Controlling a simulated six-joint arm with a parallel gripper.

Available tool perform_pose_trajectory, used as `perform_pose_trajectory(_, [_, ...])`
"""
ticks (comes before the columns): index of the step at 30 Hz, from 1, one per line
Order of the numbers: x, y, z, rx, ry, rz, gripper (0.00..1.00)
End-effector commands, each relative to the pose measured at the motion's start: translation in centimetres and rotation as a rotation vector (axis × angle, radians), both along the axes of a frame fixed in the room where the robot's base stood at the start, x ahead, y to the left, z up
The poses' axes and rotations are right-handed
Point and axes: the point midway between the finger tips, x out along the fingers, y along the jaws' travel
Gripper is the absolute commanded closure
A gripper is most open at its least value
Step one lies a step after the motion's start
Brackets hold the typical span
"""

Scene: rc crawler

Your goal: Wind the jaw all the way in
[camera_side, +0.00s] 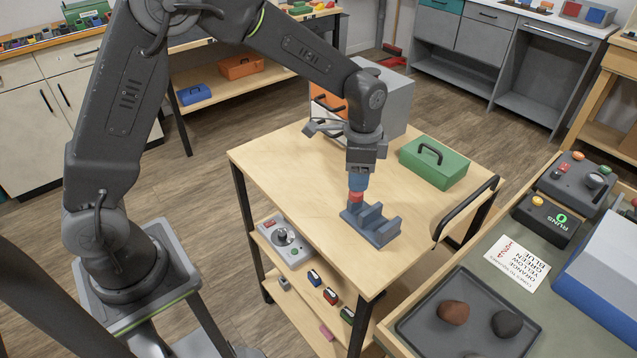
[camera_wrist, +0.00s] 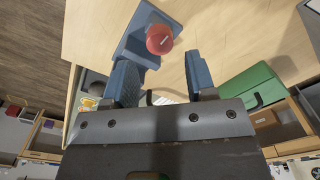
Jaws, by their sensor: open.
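A blue-grey vise (camera_side: 378,232) with upright jaw blocks stands on the light wood top of a cart. A red round knob (camera_side: 355,197) is at its left end. In the wrist view the vise (camera_wrist: 142,22) is at the top, and the knob (camera_wrist: 160,40) shows a pale mark on its face. My gripper (camera_side: 357,183) points down at the knob. In the wrist view its two blue fingers (camera_wrist: 160,62) are apart, with the knob just beyond the tips and between their lines. I cannot tell whether either finger touches the knob. The fingers partly hide the vise.
A green box (camera_side: 434,162) with a black handle is at the cart's back right. A grey and orange cabinet (camera_side: 392,95) stands behind my gripper. A black rail (camera_side: 466,210) runs along the cart's right edge. A bench with a dark tray (camera_side: 468,318) is at right. The cart top left of the vise is clear.

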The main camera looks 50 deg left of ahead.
Motion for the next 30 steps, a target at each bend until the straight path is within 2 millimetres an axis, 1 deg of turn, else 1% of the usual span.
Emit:
perform_pose_trajectory(8, [0.0,0.0,-0.3,0.000,0.001,0.000,0.49])
perform_pose_trajectory(30, [-0.1,0.0,-3.8,0.000,0.001,0.000,0.49])
